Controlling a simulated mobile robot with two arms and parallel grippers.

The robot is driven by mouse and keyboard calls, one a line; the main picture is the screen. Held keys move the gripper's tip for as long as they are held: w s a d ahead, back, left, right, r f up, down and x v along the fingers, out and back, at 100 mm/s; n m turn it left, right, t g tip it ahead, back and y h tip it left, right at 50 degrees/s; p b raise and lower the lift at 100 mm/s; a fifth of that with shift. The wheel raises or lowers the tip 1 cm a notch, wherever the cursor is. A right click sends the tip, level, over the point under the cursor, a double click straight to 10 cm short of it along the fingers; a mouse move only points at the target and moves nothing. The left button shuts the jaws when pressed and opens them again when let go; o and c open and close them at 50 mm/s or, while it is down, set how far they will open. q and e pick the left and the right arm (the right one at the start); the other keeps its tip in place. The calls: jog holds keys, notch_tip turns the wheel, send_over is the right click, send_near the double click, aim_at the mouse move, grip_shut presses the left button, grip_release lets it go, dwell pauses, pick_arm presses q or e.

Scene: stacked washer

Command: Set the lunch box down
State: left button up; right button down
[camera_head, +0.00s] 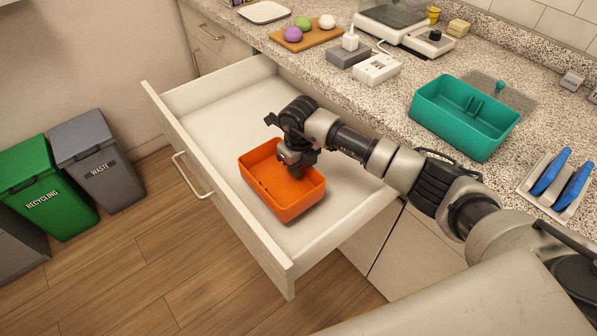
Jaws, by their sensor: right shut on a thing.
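The orange lunch box (290,210) is an open, rectangular box inside the pulled-out white drawer (220,115). It looks roughly level, close to the drawer floor; I cannot tell whether it touches it. My right gripper (294,168) reaches in from the right and is shut on the lunch box near its far side. The gripper hides part of that side and its fingertips are hard to make out. My left gripper is not in view.
The speckled counter (335,80) holds a teal divided container (465,115), a rack with blue items (555,180), a white power block (376,69) and a wooden board (305,38). Green (45,190) and grey (97,160) bins stand left. The drawer's back left is clear.

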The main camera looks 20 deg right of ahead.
jog(key=shift+f, duration=1.4)
jog(key=shift+f, duration=0.1)
jog(key=c, duration=1.1)
grip_release()
notch_tip(320, 180, up, 12)
